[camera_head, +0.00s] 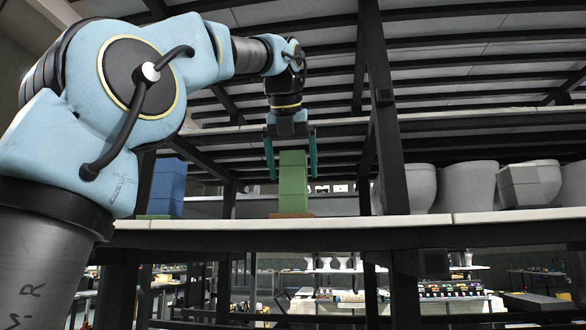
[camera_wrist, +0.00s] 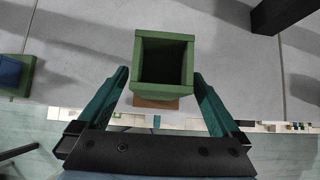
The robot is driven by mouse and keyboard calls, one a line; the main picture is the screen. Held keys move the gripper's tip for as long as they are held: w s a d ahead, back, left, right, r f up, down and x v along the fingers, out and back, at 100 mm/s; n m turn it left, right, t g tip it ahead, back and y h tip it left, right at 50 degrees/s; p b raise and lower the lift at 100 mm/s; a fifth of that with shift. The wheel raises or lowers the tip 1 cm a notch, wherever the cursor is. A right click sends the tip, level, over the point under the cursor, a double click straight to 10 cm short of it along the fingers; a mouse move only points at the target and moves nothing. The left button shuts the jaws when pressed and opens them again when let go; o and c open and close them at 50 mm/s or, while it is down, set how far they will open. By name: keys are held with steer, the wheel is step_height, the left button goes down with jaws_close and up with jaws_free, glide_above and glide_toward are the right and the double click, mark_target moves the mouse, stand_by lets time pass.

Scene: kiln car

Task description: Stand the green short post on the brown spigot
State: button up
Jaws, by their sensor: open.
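The green short post (camera_head: 293,188) stands upright on the shelf board, over a brown piece (camera_head: 290,215) that shows as a thin edge at its foot; I take this to be the brown spigot. In the wrist view the post (camera_wrist: 163,38) shows its square, hollow top, and the brown piece (camera_wrist: 155,103) shows below its near side. How the post sits over the spigot is hidden. My gripper (camera_head: 290,178) is open, pointing down, with one teal finger on each side of the post's upper part. In the wrist view my gripper (camera_wrist: 160,75) shows gaps beside the post.
A blue post (camera_head: 168,187) stands to the left on a green base (camera_wrist: 28,74). Several pale bowl-shaped wares (camera_head: 468,187) stand to the right, beyond a dark upright (camera_head: 387,110). A slatted deck hangs above. The pale shelf (camera_head: 230,225) has its front edge close by.

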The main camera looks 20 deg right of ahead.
steer(key=shift+p+v, duration=1.95)
steer(key=shift+v, duration=1.65)
steer(key=shift+r, duration=0.1)
steer(key=p+v, duration=0.2)
steer(key=v, duration=0.8)
steer(key=shift+s+a, duration=0.2)
steer(key=shift+s, duration=0.05)
steer(key=shift+s+r, duration=0.1)
steer(key=shift+r, duration=0.05)
